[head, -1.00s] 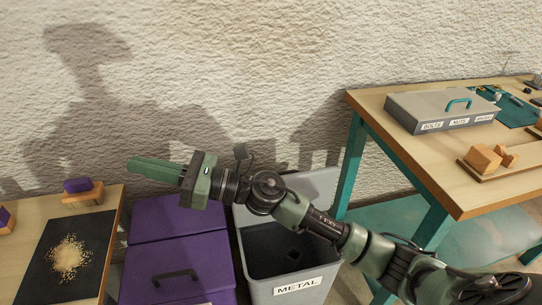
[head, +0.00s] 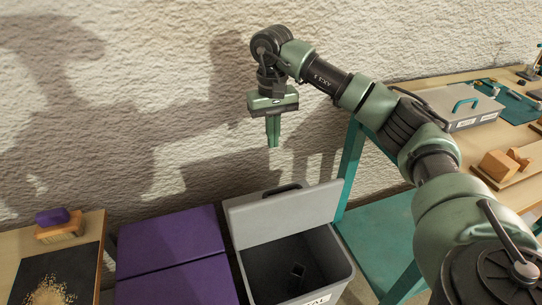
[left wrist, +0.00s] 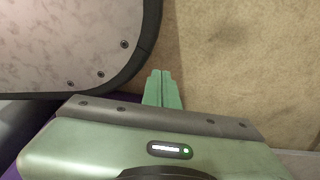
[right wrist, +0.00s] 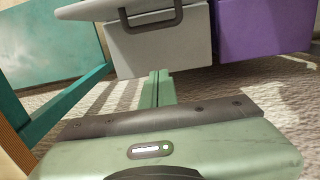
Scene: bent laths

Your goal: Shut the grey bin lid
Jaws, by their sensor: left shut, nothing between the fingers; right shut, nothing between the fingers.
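The grey bin (head: 343,264) stands against the wall with its lid (head: 285,211) raised, tilted back and showing its inner face. Its dark interior holds a small dark piece. The dark lid handle (head: 283,188) shows at the lid's top edge; it also shows large in the right wrist view (right wrist: 151,24). My right gripper (head: 273,146) is shut and empty. It points down in front of the wall, above the lid and apart from it. My left gripper (left wrist: 163,73) is shut and empty; it shows only in the left wrist view.
Purple bins (head: 170,243) stand close left of the grey bin. A teal-legged workbench (head: 350,165) with a grey case (head: 455,105) is at the right. A wooden table (head: 87,225) with a purple-topped brush (head: 57,226) is at the left.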

